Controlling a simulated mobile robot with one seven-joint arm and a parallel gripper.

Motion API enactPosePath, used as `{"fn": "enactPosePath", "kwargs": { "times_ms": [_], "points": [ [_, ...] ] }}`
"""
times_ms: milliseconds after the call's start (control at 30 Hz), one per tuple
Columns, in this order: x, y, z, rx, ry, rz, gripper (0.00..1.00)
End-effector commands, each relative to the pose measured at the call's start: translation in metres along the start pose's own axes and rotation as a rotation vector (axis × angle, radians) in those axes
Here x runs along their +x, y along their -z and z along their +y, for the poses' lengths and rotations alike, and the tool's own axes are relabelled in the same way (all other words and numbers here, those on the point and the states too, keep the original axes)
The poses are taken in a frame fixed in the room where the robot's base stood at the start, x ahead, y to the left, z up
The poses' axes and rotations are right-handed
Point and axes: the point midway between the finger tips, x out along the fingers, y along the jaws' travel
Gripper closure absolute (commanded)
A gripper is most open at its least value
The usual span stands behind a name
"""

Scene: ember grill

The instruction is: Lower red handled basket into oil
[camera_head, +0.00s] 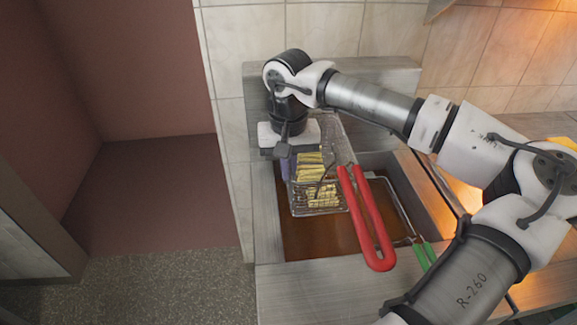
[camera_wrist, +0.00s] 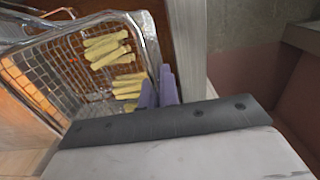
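The red handled basket (camera_head: 318,207) is a wire mesh basket holding several pale yellow fries (camera_head: 312,168). It sits over the brown oil (camera_head: 310,238) in the fryer vat, and its red handle (camera_head: 372,225) slants toward the front. How deep its bottom sits is unclear. My gripper (camera_head: 287,168) points down at the basket's left side. In the wrist view, its purple fingers (camera_wrist: 158,88) are close together at the basket's rim (camera_wrist: 151,38) and look shut on it; the exact contact is partly hidden. The basket's mesh and fries (camera_wrist: 108,52) also show there.
A second basket with a green handle (camera_head: 424,254) is in the vat to the right. The metal fryer edge (camera_head: 264,215) lies close on the left. A tiled wall (camera_head: 310,40) stands behind. Open floor (camera_head: 150,285) is at the left.

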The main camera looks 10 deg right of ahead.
Motion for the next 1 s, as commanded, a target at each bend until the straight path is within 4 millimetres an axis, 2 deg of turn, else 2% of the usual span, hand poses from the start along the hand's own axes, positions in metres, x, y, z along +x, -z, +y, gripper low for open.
{"fn": "enactPosePath", "kwargs": {
  "times_ms": [167, 367, 667, 767, 867, 1000],
  "points": [
    [0.000, 0.000, 0.000, 0.000, 0.000, 0.000, 1.00],
    [0.000, 0.000, 0.000, 0.000, 0.000, 0.000, 0.72],
    [-0.001, 0.000, 0.000, 0.000, 0.000, 0.001, 0.72],
    [-0.008, 0.001, 0.000, 0.001, -0.001, 0.001, 0.72],
    [-0.023, 0.001, 0.000, 0.001, 0.000, 0.003, 0.72],
    [-0.054, 0.001, 0.000, 0.001, 0.000, 0.004, 0.72]
  ]
}}
